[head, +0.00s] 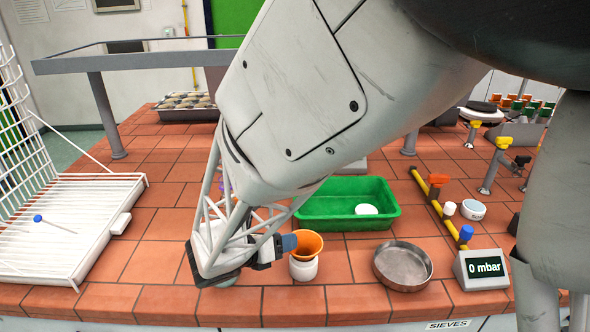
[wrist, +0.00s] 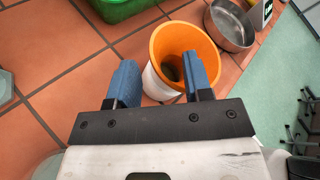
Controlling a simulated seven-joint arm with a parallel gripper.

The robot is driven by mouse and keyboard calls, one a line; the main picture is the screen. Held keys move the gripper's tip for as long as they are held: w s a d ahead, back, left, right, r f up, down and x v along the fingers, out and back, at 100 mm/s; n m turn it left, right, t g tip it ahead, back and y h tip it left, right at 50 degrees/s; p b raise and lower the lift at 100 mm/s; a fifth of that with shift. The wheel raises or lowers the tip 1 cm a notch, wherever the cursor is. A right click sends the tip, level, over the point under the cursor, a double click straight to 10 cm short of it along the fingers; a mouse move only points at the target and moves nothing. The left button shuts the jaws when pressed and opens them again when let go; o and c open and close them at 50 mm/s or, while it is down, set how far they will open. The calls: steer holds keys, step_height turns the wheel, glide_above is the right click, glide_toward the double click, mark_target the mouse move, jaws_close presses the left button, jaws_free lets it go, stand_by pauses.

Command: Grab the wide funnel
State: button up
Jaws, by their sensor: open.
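The wide orange funnel (head: 309,242) sits mouth up in a white jar (head: 303,270) near the front of the tiled bench. In the wrist view the funnel (wrist: 164,45) is ahead of my gripper, and part of the white jar (wrist: 153,84) shows below its rim. My gripper (head: 286,243) is open and empty, just left of the funnel at rim height. In the wrist view its two blue fingers stand apart (wrist: 161,80). The right finger overlaps the funnel's mouth, and the left finger is clear of it. I cannot tell whether the right finger is inside the funnel or touches it.
A green tub (head: 345,205) with a white item stands behind the funnel. A round metal sieve pan (head: 403,266) is to the right, beside a "0 mbar" display (head: 482,268). A white wire rack (head: 75,220) stands at left. The bench's front edge is close.

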mark_target(300, 236)
steer(key=shift+x, duration=1.55)
steer(key=shift+c, duration=0.2)
jaws_close()
